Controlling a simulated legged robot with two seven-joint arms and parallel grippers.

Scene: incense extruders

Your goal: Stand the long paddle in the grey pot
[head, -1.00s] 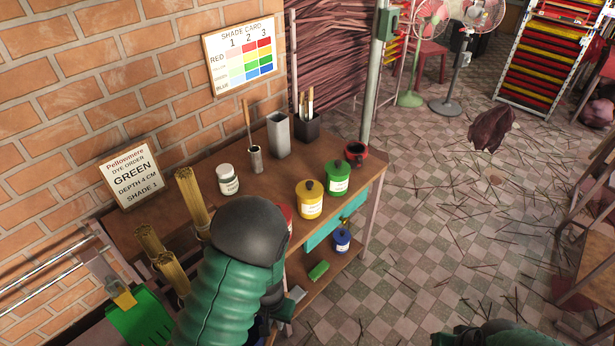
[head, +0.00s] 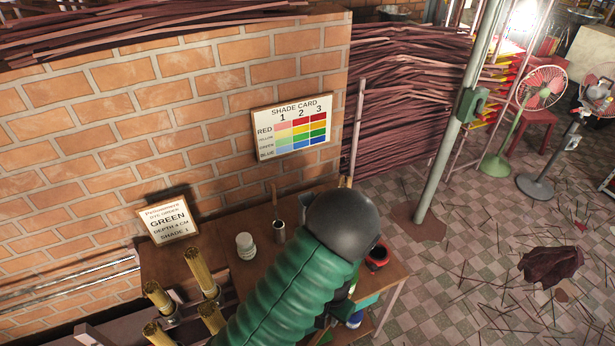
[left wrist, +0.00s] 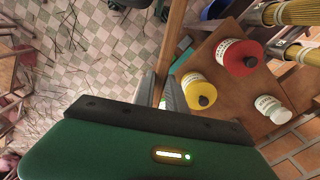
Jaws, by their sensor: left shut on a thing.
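A long wooden stick, apparently the long paddle (left wrist: 176,40), runs between the fingers of my left gripper (left wrist: 160,80) in the left wrist view. The gripper is shut on it, and the stick reaches up out of the picture. In the head view my green arm with its dark rounded joint covers the gripper and the middle of the table. I do not see the grey pot now; that part of the table is behind my arm. My right gripper is not in view.
Incense bundles (head: 199,274) rise at the left. A pole (head: 447,150) stands behind at the right.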

